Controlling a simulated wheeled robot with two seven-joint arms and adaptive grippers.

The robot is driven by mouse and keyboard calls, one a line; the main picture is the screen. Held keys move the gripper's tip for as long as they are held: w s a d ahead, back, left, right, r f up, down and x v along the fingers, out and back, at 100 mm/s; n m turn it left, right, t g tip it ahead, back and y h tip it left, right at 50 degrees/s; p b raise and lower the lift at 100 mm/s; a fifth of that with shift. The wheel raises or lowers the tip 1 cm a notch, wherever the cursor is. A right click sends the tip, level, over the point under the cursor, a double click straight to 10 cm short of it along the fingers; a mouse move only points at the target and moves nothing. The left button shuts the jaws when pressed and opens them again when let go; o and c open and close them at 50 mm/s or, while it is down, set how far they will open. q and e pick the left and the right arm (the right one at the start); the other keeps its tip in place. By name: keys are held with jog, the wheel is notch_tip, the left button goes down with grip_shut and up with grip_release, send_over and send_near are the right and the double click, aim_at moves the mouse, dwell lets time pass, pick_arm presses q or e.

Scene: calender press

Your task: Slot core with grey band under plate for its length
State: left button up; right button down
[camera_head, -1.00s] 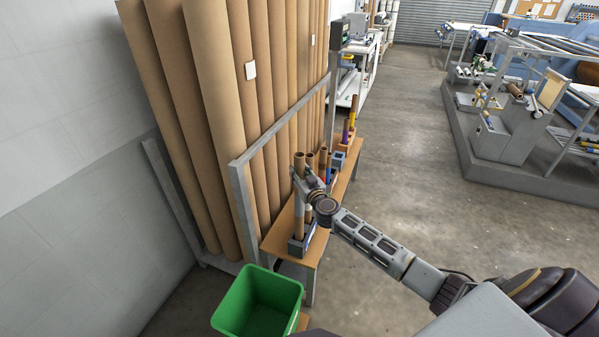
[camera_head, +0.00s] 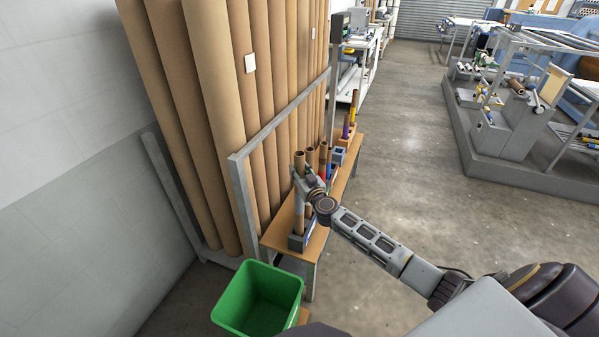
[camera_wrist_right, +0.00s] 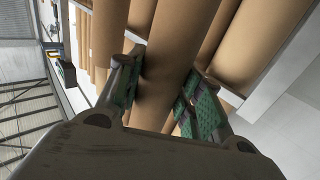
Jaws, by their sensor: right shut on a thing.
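My right gripper (camera_head: 306,184) is shut on an upright brown core (camera_head: 300,160) over the near end of the wooden bench. The core's open top stands above the fingers. In the right wrist view, the green-padded fingers (camera_wrist_right: 163,98) lie on both sides of a brown tube (camera_wrist_right: 168,60). Below the gripper, brown tube shows down to a grey holder (camera_head: 297,242); I cannot tell whether the held core rests in it. I cannot make out a grey band on the core. I cannot pick out the plate. My left gripper is not in view.
More cores, some with coloured bands, stand in holders along the bench (camera_head: 318,240). Tall brown tubes (camera_head: 215,110) lean in a grey rack (camera_head: 240,200) behind it. A green bin (camera_head: 258,300) stands in front. A machine platform (camera_head: 510,165) is at right; the floor between is clear.

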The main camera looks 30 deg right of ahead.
aim_at(302, 160)
jog(key=shift+f+b, duration=1.5)
jog(key=shift+f, duration=0.75)
dwell(1.2)
jog(key=c, duration=0.9)
grip_release()
jog(key=shift+r, duration=0.1)
jog(key=shift+r+p, duration=1.6)
jog(key=shift+r, duration=0.7)
notch_tip(302, 160, up, 6)
jog(key=p, duration=0.2)
jog(key=shift+p, duration=0.35)
jog(key=s+a+r+p, duration=0.4)
jog(key=a, duration=0.1)
jog(key=shift+s+a+f+b, duration=0.4)
jog(key=shift+s+a+f, duration=0.25)
jog(key=shift+s, duration=0.75)
jog(key=shift+s+a+f+b, duration=0.4)
jog(key=shift+s+f, duration=0.4)
jog(key=shift+s, duration=0.55)
jog(key=shift+s+a+f+b, duration=0.35)
jog(key=shift+s+a+f, duration=0.3)
jog(key=shift+s, duration=0.75)
